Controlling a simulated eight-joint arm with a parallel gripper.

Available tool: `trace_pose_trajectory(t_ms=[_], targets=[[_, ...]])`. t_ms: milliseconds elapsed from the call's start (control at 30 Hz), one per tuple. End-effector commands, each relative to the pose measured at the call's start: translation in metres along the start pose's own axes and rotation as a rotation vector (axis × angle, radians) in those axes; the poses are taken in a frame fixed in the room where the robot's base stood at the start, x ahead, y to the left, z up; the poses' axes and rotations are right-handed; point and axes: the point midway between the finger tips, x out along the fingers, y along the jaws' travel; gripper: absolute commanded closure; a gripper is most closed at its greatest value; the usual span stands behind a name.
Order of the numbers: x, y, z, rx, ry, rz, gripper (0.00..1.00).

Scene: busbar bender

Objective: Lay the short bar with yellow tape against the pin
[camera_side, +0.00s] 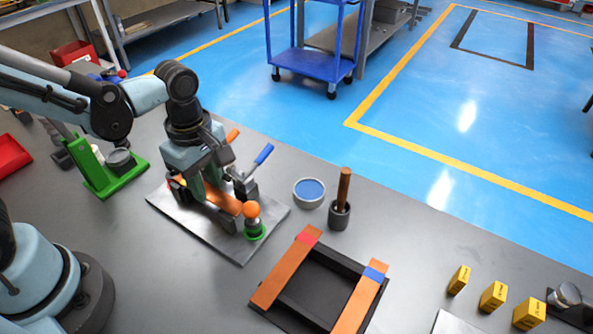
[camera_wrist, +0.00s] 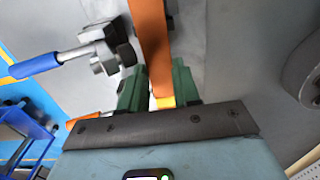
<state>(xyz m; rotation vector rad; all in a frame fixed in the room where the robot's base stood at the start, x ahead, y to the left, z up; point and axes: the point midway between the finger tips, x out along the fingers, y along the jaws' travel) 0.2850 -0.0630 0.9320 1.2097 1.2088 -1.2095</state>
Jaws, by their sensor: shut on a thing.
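The copper short bar (camera_side: 224,201) lies low over the grey metal plate, its far end close to a post with an orange ball top and a green ring (camera_side: 254,230). I cannot tell whether the bar touches it, or whether this post is the pin. In the wrist view the bar (camera_wrist: 152,45) runs away from my gripper (camera_wrist: 160,90), with yellow tape (camera_wrist: 165,102) at its near end between the green fingers. My gripper is shut on the bar. In the side view my gripper (camera_side: 212,190) hides the bar's near end.
A toggle clamp with a blue handle (camera_side: 263,154) stands close behind my gripper; an orange handle (camera_side: 232,135) is beside it. A blue-topped tin (camera_side: 309,191) and a cup with a wooden handle (camera_side: 340,213) stand right of the plate (camera_side: 237,249). A black rack (camera_side: 312,285) holds red-taped and blue-taped bars.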

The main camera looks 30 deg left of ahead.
Motion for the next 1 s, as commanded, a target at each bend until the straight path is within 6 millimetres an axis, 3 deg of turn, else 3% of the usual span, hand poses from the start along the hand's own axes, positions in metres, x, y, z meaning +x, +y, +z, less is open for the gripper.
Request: trace_pose_trajectory(t_ms=[1000], targets=[[0.0079, 0.0002, 0.0, 0.0, 0.0, 0.0, 1.0]])
